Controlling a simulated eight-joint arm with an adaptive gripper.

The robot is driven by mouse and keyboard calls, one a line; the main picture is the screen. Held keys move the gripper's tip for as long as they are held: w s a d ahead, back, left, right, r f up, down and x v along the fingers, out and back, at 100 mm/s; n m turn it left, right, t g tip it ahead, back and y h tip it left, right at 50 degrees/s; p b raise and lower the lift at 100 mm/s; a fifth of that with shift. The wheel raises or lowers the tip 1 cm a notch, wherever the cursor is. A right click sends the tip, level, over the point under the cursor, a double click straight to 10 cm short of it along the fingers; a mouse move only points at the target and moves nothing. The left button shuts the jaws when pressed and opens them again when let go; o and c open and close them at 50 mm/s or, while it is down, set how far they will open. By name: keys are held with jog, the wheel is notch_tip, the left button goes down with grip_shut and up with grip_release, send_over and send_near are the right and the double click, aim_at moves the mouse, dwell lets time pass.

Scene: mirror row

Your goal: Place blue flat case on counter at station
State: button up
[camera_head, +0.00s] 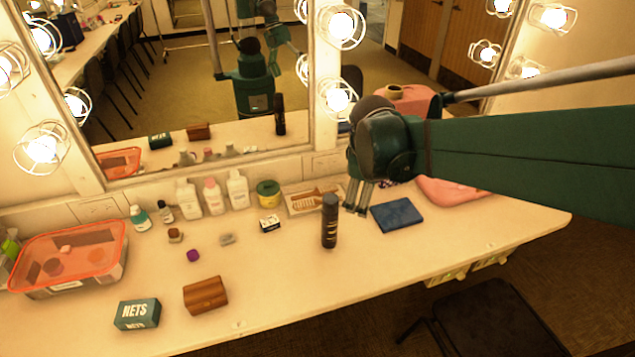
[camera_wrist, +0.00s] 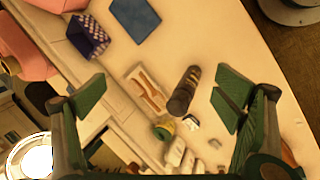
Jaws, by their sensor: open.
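The blue flat case (camera_head: 398,214) lies flat on the pale counter (camera_head: 300,310) toward its right end, just right of my gripper (camera_head: 358,200). In the wrist view the case (camera_wrist: 135,18) is at the top, beyond the fingertips and not between them. My gripper (camera_wrist: 160,88) is open with its green fingers wide apart, and nothing is held. In the head view it hangs behind and to the right of a dark upright can (camera_head: 329,222). I cannot tell its exact height above the counter.
A patterned box (camera_wrist: 87,35) and a pink bag (camera_head: 450,188) are near the case. A tray with a comb (camera_head: 312,199), white bottles (camera_head: 238,192) and a yellow-green tub (camera_head: 268,193) line the mirror. The front right counter is clear. A dark chair (camera_head: 490,320) stands below.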

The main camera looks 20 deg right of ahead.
jog(key=s+a+r+m+t+y, duration=0.2)
jog(key=s+a+r+m+t, duration=0.1)
jog(key=s+a+m, duration=0.6)
jog(key=s+a, duration=0.3)
jog(key=s, duration=0.3)
jog(key=shift+a+r+y, duration=0.15)
jog(key=shift+y, duration=0.15)
